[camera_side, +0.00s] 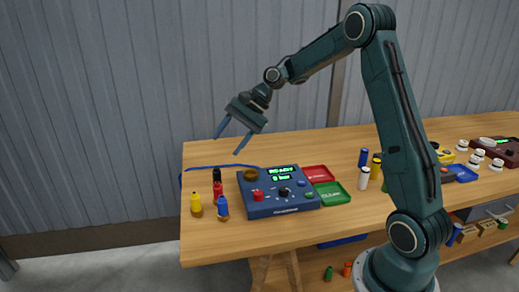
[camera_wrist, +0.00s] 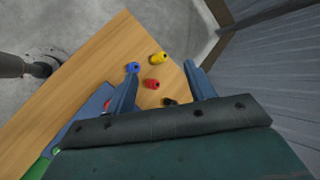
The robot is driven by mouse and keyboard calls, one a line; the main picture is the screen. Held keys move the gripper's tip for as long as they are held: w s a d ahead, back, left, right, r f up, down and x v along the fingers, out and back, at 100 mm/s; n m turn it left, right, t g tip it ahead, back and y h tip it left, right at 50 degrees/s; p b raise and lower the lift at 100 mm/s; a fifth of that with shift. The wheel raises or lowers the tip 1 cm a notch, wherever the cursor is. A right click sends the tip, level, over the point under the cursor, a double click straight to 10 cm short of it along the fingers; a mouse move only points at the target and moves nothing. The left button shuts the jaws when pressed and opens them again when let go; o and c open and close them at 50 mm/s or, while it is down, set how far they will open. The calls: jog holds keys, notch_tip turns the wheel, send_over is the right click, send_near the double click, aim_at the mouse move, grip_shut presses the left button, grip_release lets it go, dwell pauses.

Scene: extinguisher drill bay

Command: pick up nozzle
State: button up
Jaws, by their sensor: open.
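My gripper (camera_side: 228,144) is open and empty, held above the left end of the wooden table. Its two blue fingers (camera_wrist: 161,68) also show in the wrist view. Below it stand small bottle-like pieces: yellow (camera_side: 196,204), blue (camera_side: 222,208), red (camera_side: 217,190) and black (camera_side: 217,175). The wrist view shows yellow (camera_wrist: 158,58), red (camera_wrist: 152,85), blue (camera_wrist: 132,67) and black (camera_wrist: 169,101) ones around and between the fingers. I cannot tell for certain which piece is the nozzle. A thin blue line (camera_side: 215,167) lies along the table's back.
A blue console (camera_side: 285,209) with a lit green display stands right of the pieces. Red (camera_side: 318,174) and green (camera_side: 332,194) trays lie beside it. More bottles, including a white one (camera_side: 363,179), stand further right. A corrugated wall (camera_side: 120,100) is behind the table.

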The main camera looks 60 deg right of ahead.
jog(key=d+f+m+y, duration=0.1)
jog(key=d+f+m, duration=0.2)
jog(key=d+f, duration=0.1)
jog(key=w+d+f+m+t+y, duration=0.1)
jog(key=d+f+m+y, duration=0.1)
jog(key=d+f+m, duration=0.1)
jog(key=d+f+m+t+y, duration=0.1)
jog(key=d+f+m, duration=0.2)
jog(key=d+f, duration=0.2)
notch_tip(320, 180, down, 2)
jog(key=shift+w+f+y, duration=0.15)
jog(key=shift+f+y, duration=0.1)
jog(key=shift+y, duration=0.15)
jog(key=shift+d+f+m, duration=0.2)
jog(key=shift+f+m, duration=0.2)
jog(key=shift+a, duration=0.15)
send_near(218, 188)
jog(key=shift+w+a+f, duration=1.45)
jog(key=shift+w+f, duration=0.05)
jog(key=shift+w, duration=0.05)
jog(key=shift+x, duration=2.55)
